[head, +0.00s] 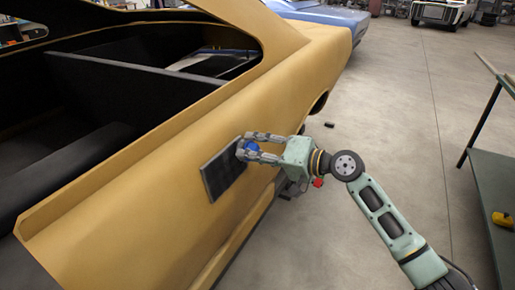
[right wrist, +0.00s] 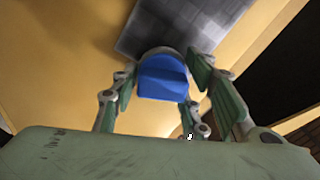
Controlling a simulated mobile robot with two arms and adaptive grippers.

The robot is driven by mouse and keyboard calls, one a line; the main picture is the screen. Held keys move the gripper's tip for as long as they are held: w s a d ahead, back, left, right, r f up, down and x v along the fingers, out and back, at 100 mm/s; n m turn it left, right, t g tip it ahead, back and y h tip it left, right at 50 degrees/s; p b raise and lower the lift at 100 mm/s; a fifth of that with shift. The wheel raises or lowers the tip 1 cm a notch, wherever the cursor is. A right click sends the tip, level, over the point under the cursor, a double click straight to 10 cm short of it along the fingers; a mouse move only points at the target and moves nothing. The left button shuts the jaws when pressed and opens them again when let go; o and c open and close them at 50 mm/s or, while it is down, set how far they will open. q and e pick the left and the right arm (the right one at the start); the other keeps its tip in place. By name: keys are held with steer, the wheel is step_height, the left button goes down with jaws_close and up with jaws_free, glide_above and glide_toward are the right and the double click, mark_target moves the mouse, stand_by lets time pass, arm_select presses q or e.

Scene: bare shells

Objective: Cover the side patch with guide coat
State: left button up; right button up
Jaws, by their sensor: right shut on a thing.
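The side patch (head: 219,178) is a dark grey four-sided area on the yellow car's (head: 140,180) side panel. It also shows at the top of the right wrist view (right wrist: 185,28), with uneven lighter and darker grey. My right gripper (head: 249,147) is at the patch's upper right edge, its fingers shut on a blue applicator (right wrist: 162,77). The applicator has a blue grip and a pale round rim facing the patch. Whether it touches the panel I cannot tell. My left gripper is not in view.
The yellow car body is a bare shell with an open window and dark interior. A green table (head: 495,190) with a yellow tool (head: 503,220) stands at the right. A small dark object (head: 329,125) lies on the floor. A blue car (head: 320,14) stands behind. Open concrete floor lies between car and table.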

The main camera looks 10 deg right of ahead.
steer(key=s+a+p, duration=0.2)
steer(key=s+p, duration=0.1)
steer(key=shift+s+a+r, duration=0.1)
steer(key=shift+a+r, duration=0.05)
steer(key=shift+a, duration=0.1)
steer(key=shift+s+a+p, duration=0.4)
steer(key=shift+s+p, duration=0.1)
steer(key=shift+s, duration=0.05)
steer(key=shift+s+a, duration=0.1)
steer(key=shift+s, duration=0.05)
steer(key=shift+s+a+p, duration=0.35)
steer(key=shift+s+p, duration=0.15)
steer(key=shift+p, duration=0.25)
steer(key=shift+s+a+p, duration=0.5)
steer(key=shift+s+p, duration=0.1)
steer(key=shift+s, duration=0.05)
steer(key=shift+s+a, duration=0.15)
steer(key=shift+s, duration=0.1)
steer(key=shift+s+a+p, duration=0.45)
steer(key=shift+s+p, duration=0.05)
steer(key=shift+p, duration=0.4)
steer(key=shift+s+a+p, duration=0.6)
steer(key=shift+s, duration=0.2)
steer(key=shift+s+a+p, duration=0.45)
steer(key=shift+s+p, duration=0.2)
steer(key=shift+p, duration=0.1)
steer(key=shift+s+a+p, duration=0.4)
steer(key=shift+s+a, duration=0.05)
steer(key=shift+s, duration=0.2)
